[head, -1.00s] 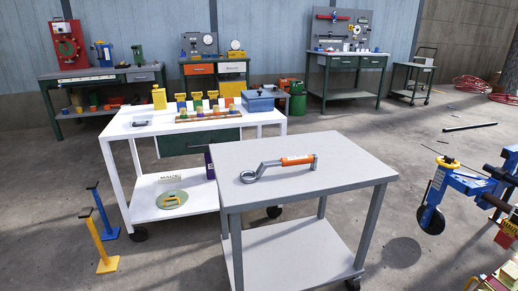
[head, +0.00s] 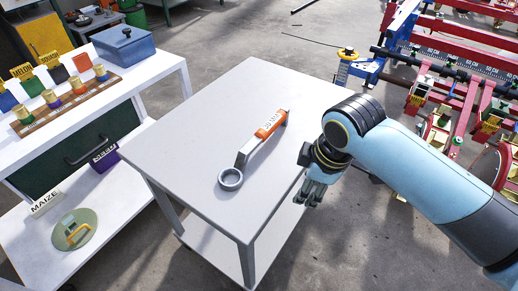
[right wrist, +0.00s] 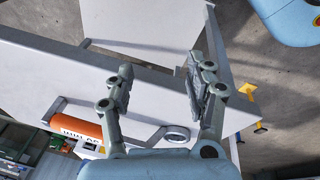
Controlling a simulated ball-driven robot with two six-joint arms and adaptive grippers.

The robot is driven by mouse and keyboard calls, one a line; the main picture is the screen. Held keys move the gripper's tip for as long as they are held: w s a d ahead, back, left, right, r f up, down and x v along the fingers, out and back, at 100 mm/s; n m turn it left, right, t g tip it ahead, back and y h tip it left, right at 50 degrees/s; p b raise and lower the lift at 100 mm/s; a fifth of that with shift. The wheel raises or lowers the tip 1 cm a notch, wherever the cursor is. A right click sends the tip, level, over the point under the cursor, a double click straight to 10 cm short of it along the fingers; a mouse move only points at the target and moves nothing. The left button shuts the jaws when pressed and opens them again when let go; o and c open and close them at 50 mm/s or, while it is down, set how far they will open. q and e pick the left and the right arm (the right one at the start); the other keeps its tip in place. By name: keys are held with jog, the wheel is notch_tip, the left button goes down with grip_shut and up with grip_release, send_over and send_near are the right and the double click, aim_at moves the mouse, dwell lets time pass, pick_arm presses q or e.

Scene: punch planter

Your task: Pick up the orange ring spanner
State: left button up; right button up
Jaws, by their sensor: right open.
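The ring spanner (head: 243,153) lies on the grey table top, with an orange sleeve on its handle and its grey ring end toward the front left. My right gripper (head: 312,192) is beside the table's right edge in the head view, apart from the spanner. In the right wrist view, my right gripper (right wrist: 158,92) has its two fingers spread with nothing between the tips. The spanner (right wrist: 72,127) shows there at the lower left, its ring near the base of the fingers, partly hidden. My left gripper is not in view.
The grey table (head: 180,140) is otherwise bare on top. A white table (head: 152,72) at the left bears a blue box (head: 124,47) and a rack of coloured pieces (head: 60,105). A red and blue machine (head: 450,60) stands at the right.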

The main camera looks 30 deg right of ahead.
aim_at(270, 125)
jog(key=w+r+n, duration=0.2)
jog(key=w, duration=0.1)
jog(key=w+d+r+n, duration=0.1)
jog(key=w+r+n, duration=0.1)
jog(key=n, duration=0.1)
jog(key=w+r+n, duration=0.2)
jog(key=w, duration=0.1)
jog(key=shift+w+d+y+p, duration=0.15)
jog(key=shift+w+y+p, duration=0.15)
jog(key=shift+w, duration=0.05)
jog(key=w+d+r+n, duration=0.1)
jog(key=w+r+n, duration=0.5)
jog(key=n, duration=0.1)
jog(key=shift+y, duration=0.4)
jog(key=b+x, duration=0.1)
jog(key=x, duration=0.4)
jog(key=shift+w+f, duration=0.15)
jog(key=shift+f, duration=0.15)
jog(key=b+x, duration=0.1)
jog(key=x, duration=0.4)
jog(key=shift+f+b, duration=0.1)
jog(key=shift+b, duration=0.2)
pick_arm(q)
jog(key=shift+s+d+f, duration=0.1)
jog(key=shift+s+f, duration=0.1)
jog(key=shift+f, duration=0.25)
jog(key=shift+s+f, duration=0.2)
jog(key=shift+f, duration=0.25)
pick_arm(e)
jog(key=shift+c, duration=0.4)
